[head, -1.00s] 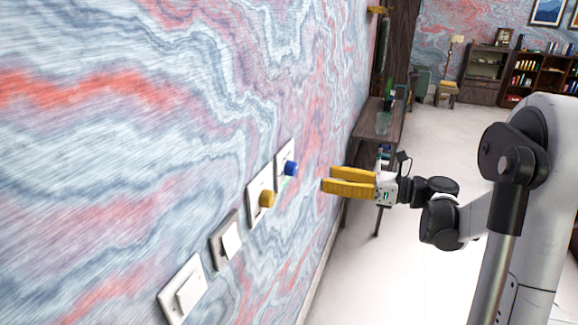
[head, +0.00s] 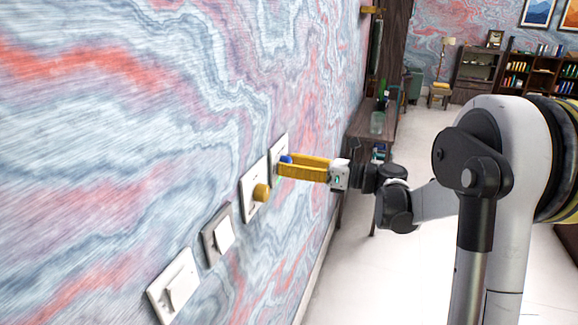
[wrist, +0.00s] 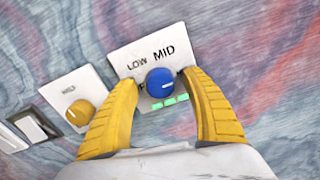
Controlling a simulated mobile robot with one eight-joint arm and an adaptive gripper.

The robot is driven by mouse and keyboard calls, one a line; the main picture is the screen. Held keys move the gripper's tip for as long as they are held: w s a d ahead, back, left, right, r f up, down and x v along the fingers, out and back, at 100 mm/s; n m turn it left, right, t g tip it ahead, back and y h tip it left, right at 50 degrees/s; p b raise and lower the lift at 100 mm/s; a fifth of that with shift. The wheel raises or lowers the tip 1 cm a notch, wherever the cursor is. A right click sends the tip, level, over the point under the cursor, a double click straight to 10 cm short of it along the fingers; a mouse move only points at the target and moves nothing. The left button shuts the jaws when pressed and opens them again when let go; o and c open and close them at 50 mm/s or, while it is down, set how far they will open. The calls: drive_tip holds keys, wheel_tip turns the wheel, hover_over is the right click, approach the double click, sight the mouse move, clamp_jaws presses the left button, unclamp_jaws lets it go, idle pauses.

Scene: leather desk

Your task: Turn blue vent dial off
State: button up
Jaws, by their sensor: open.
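The blue vent dial (wrist: 160,82) sits on a white wall plate (wrist: 130,56). The plate shows the words LOW and MID and a row of green lights under the dial. The dial's white mark points to the right in the wrist view. My gripper (wrist: 157,78) has its two yellow fingers open, one on each side of the dial, with gaps showing between them and it. In the head view, my gripper (head: 280,167) reaches the wall at the dial (head: 286,159), and its fingers hide most of the dial and part of the plate.
A yellow dial (head: 261,193) on its own white plate is beside the blue one, close to my left finger in the wrist view. Two switch plates (head: 218,236) (head: 174,287) follow nearer along the wall. A desk (head: 372,125) stands beyond along the wall.

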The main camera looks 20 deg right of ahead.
drive_tip(key=c, duration=1.2)
